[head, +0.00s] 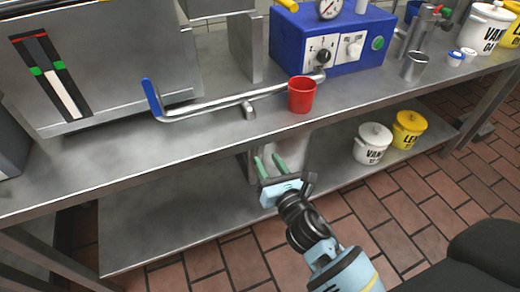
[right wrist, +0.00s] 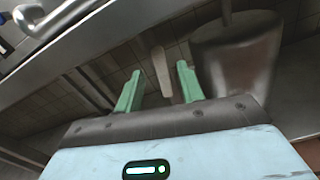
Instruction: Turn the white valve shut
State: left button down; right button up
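My right gripper (head: 271,165) is below the front edge of the steel counter, its two green fingers apart and pointing toward the space under the counter. In the right wrist view the open fingers (right wrist: 158,90) show with a pale, upright lever-like piece (right wrist: 161,72) in the gap ahead; it may be the valve's handle, and I cannot tell whether the fingers touch it. A white knob (head: 351,46) sits on the front of a blue machine (head: 285,45) on the counter, well away from the gripper. My left gripper is out of view.
A red cup (head: 302,95) stands on the counter (head: 200,135) beside a blue-handled pipe (head: 210,106). White (head: 372,145) and yellow (head: 409,130) pots stand on the lower shelf (head: 185,215). A grey rounded body (right wrist: 236,60) is close right of the fingers in the wrist view.

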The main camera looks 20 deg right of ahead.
aim_at(261, 151)
jog(key=shift+w+a+b, duration=0.1)
jog(key=shift+w+b, duration=0.3)
jog(key=shift+w, duration=2.35)
grip_shut()
